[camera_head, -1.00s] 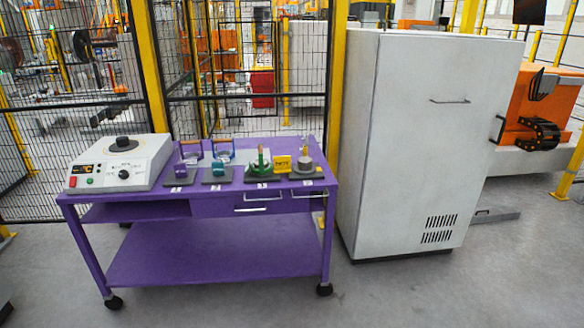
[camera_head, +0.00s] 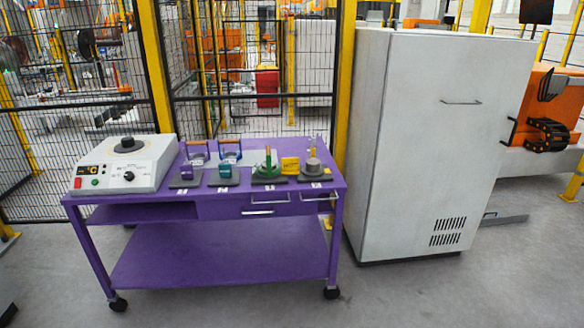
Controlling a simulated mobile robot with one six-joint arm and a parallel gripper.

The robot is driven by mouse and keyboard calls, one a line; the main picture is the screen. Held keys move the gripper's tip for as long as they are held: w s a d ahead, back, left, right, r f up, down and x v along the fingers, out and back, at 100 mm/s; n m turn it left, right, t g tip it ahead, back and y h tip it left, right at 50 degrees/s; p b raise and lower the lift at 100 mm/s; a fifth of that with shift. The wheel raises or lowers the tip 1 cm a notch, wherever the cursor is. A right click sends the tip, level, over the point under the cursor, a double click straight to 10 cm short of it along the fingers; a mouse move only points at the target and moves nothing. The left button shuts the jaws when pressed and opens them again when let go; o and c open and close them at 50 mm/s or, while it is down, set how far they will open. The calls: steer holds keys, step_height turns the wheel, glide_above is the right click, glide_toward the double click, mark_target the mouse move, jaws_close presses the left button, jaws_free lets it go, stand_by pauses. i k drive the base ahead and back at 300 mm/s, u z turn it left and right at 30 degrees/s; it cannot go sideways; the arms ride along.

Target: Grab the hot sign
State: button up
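A small yellow block-like sign (camera_head: 290,166) stands on the purple cart's top, toward its right side, between two small dark stands. It may be the hot sign, but its lettering is too small to read. My gripper is not in view.
The purple wheeled cart (camera_head: 222,278) carries a white heater device (camera_head: 148,172) at left, and several small stands with purple, teal and green parts. Two handled frames stand behind. A tall white cabinet (camera_head: 430,130) stands close to the cart's right. Black mesh fencing is behind; floor in front is clear.

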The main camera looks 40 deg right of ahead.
mark_target(290, 166)
steer(key=i, duration=0.9)
steer(key=u, duration=0.05)
